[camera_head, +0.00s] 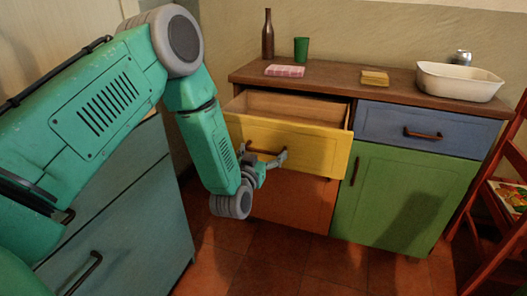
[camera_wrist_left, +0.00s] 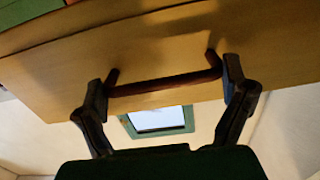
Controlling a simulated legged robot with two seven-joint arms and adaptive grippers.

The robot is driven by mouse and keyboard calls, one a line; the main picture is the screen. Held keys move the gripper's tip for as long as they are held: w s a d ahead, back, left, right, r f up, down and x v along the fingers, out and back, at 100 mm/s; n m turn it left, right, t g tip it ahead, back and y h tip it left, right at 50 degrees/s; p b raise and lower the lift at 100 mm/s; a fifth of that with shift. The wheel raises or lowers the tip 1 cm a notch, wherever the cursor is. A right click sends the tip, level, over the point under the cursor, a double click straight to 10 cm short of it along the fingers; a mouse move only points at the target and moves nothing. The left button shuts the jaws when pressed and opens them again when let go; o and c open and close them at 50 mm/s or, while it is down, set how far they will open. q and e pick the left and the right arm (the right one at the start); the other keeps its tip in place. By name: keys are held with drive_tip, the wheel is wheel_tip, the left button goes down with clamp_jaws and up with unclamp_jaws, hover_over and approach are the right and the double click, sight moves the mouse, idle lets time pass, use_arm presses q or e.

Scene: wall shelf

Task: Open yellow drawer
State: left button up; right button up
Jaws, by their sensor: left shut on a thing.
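The yellow drawer (camera_head: 318,150) is pulled out at the left of the wooden-topped cabinet, and its empty-looking inside shows from above. Its dark bar handle (camera_head: 262,151) is on the front. My left gripper (camera_head: 273,160) is at this handle, shut on it. In the left wrist view the handle (camera_wrist_left: 165,85) spans between the two fingers of my left gripper (camera_wrist_left: 167,82), across the drawer's yellow-brown front (camera_wrist_left: 150,55). My right gripper is in neither view.
A blue drawer (camera_head: 430,125) and a green door (camera_head: 385,195) are right of it; an orange door (camera_head: 295,200) is below. A bottle (camera_head: 267,35), green cup (camera_head: 301,49) and white basin (camera_head: 458,82) stand on top. A red chair (camera_head: 495,215) is at right. The tiled floor in front is clear.

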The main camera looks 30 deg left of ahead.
use_arm(q)
drive_tip(key=o, duration=1.4)
drive_tip(key=v, duration=1.1)
drive_tip(key=shift+s+f, duration=0.2)
drive_tip(key=shift+s, duration=0.2)
drive_tip(key=s+d+f+m+g+h+p, duration=0.35)
drive_tip(key=s+d+f+g+p, duration=0.2)
drive_tip(key=s+f+g, duration=0.4)
drive_tip(key=s+f+g+p, duration=0.1)
drive_tip(key=s+f+g, duration=0.1)
drive_tip(key=s, duration=0.7)
drive_tip(key=s+d+f+g+p, duration=0.1)
drive_tip(key=s+f+g, duration=0.2)
drive_tip(key=s, duration=0.7)
drive_tip(key=shift+g+h+p, duration=0.3)
drive_tip(key=shift+g+h, duration=0.15)
drive_tip(key=shift+g, duration=0.7)
